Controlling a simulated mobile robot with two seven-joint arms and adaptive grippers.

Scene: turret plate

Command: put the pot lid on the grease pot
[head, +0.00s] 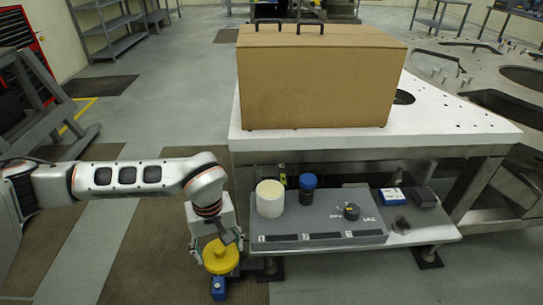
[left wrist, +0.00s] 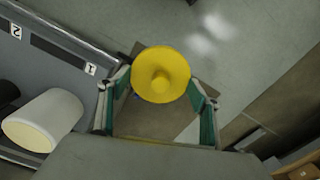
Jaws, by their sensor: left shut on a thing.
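The yellow pot lid (head: 221,257), a round disc with a raised knob, is held by my left gripper (head: 222,240). The gripper is in front of the left end of the low shelf, out over the floor. In the left wrist view the lid (left wrist: 161,75) lies between the fingertips of my left gripper (left wrist: 160,100), knob facing the camera. The white cylinder with a pale yellow top, which looks like the grease pot (head: 270,202), stands upright on the grey board, right of and beyond the gripper. The pot (left wrist: 42,122) also shows at left in the wrist view. My right gripper is out of view.
The grey board (head: 320,239) also carries a dark cylinder with a blue top (head: 307,189) and a small black part (head: 351,212). A blue-and-white box (head: 391,196) lies farther right. The upper plate (head: 440,132), bearing a large cardboard box (head: 318,75), overhangs behind the pot.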

